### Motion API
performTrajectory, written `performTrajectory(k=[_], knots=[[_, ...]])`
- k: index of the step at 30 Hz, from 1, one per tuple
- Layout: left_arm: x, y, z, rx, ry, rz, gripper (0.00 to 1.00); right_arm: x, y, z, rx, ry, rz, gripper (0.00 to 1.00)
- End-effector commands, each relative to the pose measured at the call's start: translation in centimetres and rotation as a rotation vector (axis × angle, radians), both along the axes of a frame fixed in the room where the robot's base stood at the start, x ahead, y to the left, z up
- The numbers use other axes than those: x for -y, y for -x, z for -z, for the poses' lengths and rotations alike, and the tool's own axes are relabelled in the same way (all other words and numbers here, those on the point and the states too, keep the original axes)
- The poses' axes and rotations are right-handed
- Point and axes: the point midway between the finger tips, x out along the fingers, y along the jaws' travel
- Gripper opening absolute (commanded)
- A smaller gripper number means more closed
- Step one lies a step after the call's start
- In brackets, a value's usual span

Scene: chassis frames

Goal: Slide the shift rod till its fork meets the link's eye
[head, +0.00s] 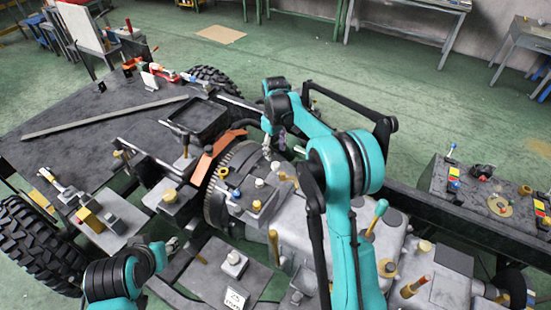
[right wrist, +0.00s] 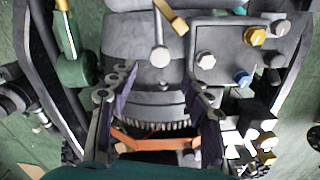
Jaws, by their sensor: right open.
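My right gripper (head: 276,142) points down over the machine near the toothed ring (head: 222,185). In the right wrist view its two dark fingers (right wrist: 160,82) are spread apart with nothing between their pads. Ahead of the fingertips is a pale rod with a round end (right wrist: 160,57), apart from both fingers. I cannot tell whether this is the shift rod. The fork and the link's eye cannot be made out surely. My left gripper (head: 173,245) is low at the left, beside the grey housing; its jaws are too small to read.
A grey plate with bolts and a yellow knob (right wrist: 255,36) lies right of the rod. An orange bracket (head: 212,155) arches beside the toothed ring. A teal-knobbed lever (head: 378,212) and several yellow-topped posts stand on the housing. A control box (head: 485,195) is at the right.

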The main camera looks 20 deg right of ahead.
Motion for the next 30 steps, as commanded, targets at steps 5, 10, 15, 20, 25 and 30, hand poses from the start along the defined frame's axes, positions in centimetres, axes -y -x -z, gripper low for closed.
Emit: performTrajectory(k=[5, 10, 15, 20, 25, 30], knots=[[0.0, 0.0, 0.0, 0.0, 0.0, 0.0, 0.4, 0.0, 0.0, -3.4, 0.0, 0.0, 0.0, 0.49], [0.0, 0.0, 0.0, 0.0, 0.0, 0.0, 0.4, 0.0, 0.0, -4.9, 0.0, 0.0, 0.0, 0.49], [0.0, 0.0, 0.0, 0.0, 0.0, 0.0, 0.4, 0.0, 0.0, -5.2, 0.0, 0.0, 0.0, 0.49], [0.0, 0.0, 0.0, 0.0, 0.0, 0.0, 0.4, 0.0, 0.0, -5.2, 0.0, 0.0, 0.0, 0.49], [0.0, 0.0, 0.0, 0.0, 0.0, 0.0, 0.4, 0.0, 0.0, -5.2, 0.0, 0.0, 0.0, 0.49], [0.0, 0.0, 0.0, 0.0, 0.0, 0.0, 0.4, 0.0, 0.0, -5.1, 0.0, 0.0, 0.0, 0.49]])
